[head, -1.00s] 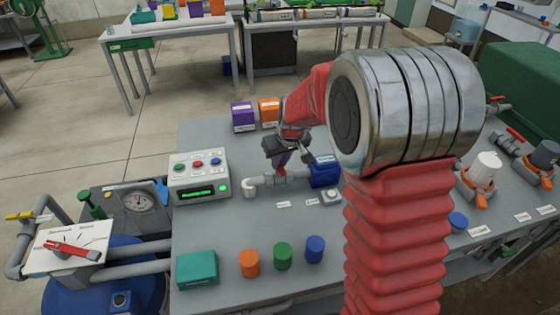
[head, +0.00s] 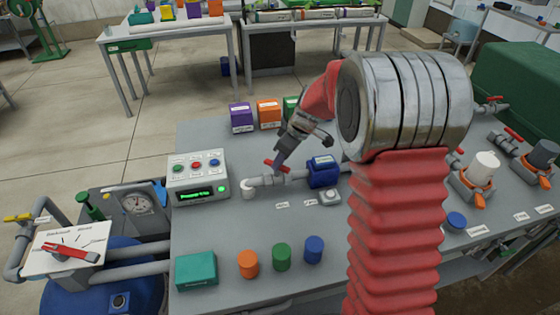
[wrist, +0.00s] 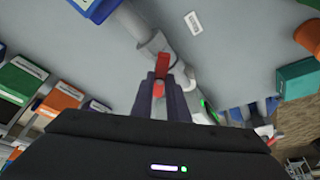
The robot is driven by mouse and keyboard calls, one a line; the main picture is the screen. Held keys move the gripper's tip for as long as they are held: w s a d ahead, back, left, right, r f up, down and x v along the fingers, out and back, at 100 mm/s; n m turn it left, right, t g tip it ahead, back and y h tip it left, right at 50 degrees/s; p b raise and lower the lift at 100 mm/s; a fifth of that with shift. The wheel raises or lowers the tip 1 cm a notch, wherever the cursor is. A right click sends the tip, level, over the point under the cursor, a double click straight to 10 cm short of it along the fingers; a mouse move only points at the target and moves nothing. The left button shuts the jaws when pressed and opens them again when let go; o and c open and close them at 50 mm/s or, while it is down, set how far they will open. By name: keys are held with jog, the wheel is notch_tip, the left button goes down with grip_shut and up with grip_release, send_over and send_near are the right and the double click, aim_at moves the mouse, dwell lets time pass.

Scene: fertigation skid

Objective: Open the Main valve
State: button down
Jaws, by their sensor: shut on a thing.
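A red valve handle (head: 275,165) sits on the grey pipe (head: 297,175) on the bench, between the white elbow and a blue box. No label reading "Main" is legible beside it. My gripper (head: 279,164) reaches down to the handle from above and behind. In the wrist view, my gripper's two dark fingers (wrist: 160,86) are closed on the red handle (wrist: 160,66), with the handle's end showing between and beyond them. The handle's exact angle to the pipe is hard to tell.
The control box (head: 198,178) with buttons and a lit green display stands left of the pipe. The blue box (head: 324,172) is close on the right. Purple (head: 241,117) and orange (head: 269,113) boxes stand behind. Coloured cylinders stand in front, including an orange one (head: 248,264).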

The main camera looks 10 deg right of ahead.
jog(key=n, duration=0.2)
jog(key=n+g, duration=0.1)
jog(key=n, duration=0.1)
jog(key=shift+w+d+g+y, duration=0.2)
jog(key=shift+g+y, duration=0.1)
jog(key=n, duration=0.2)
jog(key=n+g, duration=0.1)
jog(key=n, duration=0.2)
jog(key=shift+w+g, duration=0.2)
jog(key=shift+g, duration=0.1)
jog(key=c, duration=1.7)
grip_release()
jog(key=v, duration=1.3)
jog(key=shift+w+d+r, duration=0.1)
jog(key=shift+d+r, duration=0.1)
jog(key=shift+d, duration=0.25)
